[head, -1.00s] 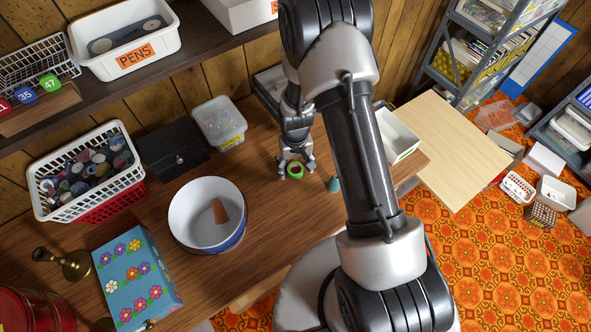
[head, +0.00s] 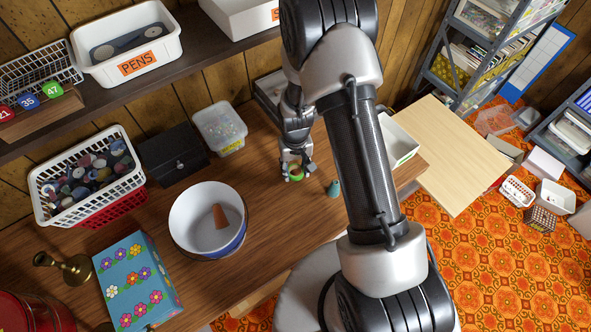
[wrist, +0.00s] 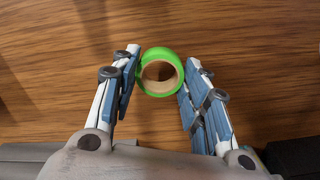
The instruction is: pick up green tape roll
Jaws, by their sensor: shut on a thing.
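The green tape roll (head: 296,178) is on the wooden table, with its tan core facing up in the wrist view (wrist: 149,84). My gripper (head: 295,171) is shut on it. In the wrist view, one finger lies against each side of the roll near the fingertips. In the head view my fingers partly cover the roll. I cannot tell whether it is clear of the tabletop.
A small teal object (head: 333,188) stands just right of my gripper. A white and blue pot (head: 178,218) holding a brown cone is to the left. A clear tub (head: 220,128) and black box (head: 173,153) stand behind. Bare wood lies in front.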

